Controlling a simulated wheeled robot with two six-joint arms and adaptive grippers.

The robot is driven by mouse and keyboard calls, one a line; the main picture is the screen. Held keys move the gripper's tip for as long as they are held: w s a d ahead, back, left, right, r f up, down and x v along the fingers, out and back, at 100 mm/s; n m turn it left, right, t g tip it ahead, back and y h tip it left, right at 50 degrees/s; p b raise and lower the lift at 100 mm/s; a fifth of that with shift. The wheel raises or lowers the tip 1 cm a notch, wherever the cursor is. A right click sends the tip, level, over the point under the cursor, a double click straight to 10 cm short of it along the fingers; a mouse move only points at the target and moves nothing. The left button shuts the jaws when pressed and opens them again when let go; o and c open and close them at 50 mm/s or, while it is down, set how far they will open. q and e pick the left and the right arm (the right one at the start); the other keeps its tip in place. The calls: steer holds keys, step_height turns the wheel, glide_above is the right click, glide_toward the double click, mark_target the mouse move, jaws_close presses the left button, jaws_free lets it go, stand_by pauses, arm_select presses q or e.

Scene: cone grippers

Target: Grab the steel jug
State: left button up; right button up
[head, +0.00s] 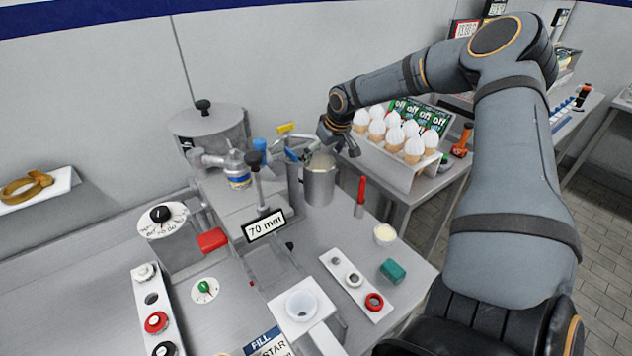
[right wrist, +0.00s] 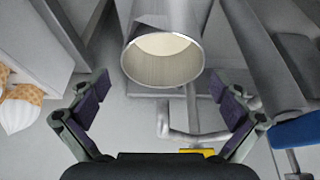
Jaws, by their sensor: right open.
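The steel jug (head: 319,184) is a grey metal cylinder with pale, creamy contents, upright near the back of the steel bench in the head view. My right gripper (head: 320,146) is above and close to its rim, coming from the right. In the right wrist view, the jug (right wrist: 165,75) shows its open mouth between and beyond the spread fingers of my right gripper (right wrist: 160,90). The fingers are open, with clear gaps on both sides of the jug, and hold nothing. The jug's handle cannot be made out clearly. My left gripper is not in view.
A rack of white-topped cones (head: 400,135) stands right of the jug. A red-handled tool (head: 361,192) stands close to the jug's right. A machine with a blue-labelled canister (head: 237,170) and a 70 mm sign (head: 264,225) stand left. A white cup (head: 385,234) sits in front.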

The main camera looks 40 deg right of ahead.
mark_target(319, 165)
steer(key=p+x, duration=0.1)
steer(key=x, duration=0.4)
steer(key=shift+s+a, duration=0.1)
steer(key=shift+a, duration=0.1)
steer(key=shift+s, duration=0.15)
steer(key=shift+c, duration=0.3)
steer(key=shift+r, duration=0.1)
steer(key=shift+c, duration=1.2)
steer(key=c, duration=1.2)
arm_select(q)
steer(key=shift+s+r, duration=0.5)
arm_select(e)
steer(key=shift+c, duration=0.6)
